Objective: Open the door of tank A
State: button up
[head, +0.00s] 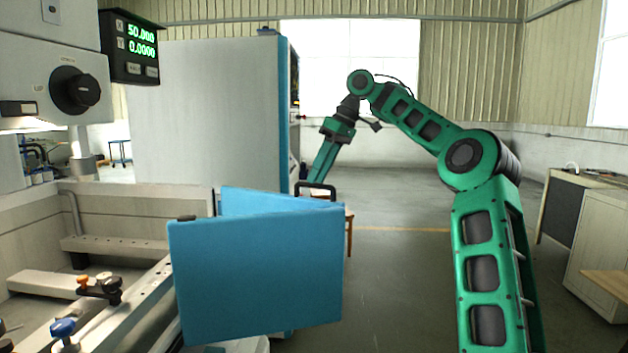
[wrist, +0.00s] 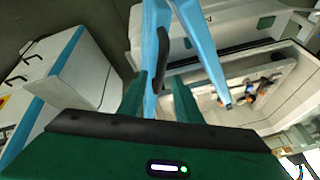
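The tank door is blue (head: 255,275) and made of two panels meeting in a V, standing out from the pale tank (head: 195,200) at left. The tank's inside shows in both views. A black bar handle (head: 316,187) shows at the door's far side in the head view. In the wrist view the handle (wrist: 163,60) stands along one blue panel (wrist: 150,25). My green gripper (wrist: 160,98) has its fingers apart, with the handle's near end between them. Whether they touch it I cannot tell.
A tall white and blue cabinet (head: 210,115) stands behind the tank. Clamps and knobs (head: 98,287) lie on the tank's inner rails. A bench and cabinet (head: 600,240) stand at far right. The floor between is clear, apart from a wooden stool behind the door.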

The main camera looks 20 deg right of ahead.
jog(key=shift+s+d+r, duration=0.25)
jog(key=shift+d+r, duration=0.4)
jog(key=shift+r, duration=0.15)
jog(key=s+d, duration=0.4)
jog(key=d, duration=0.6)
jog(key=shift+s, duration=0.4)
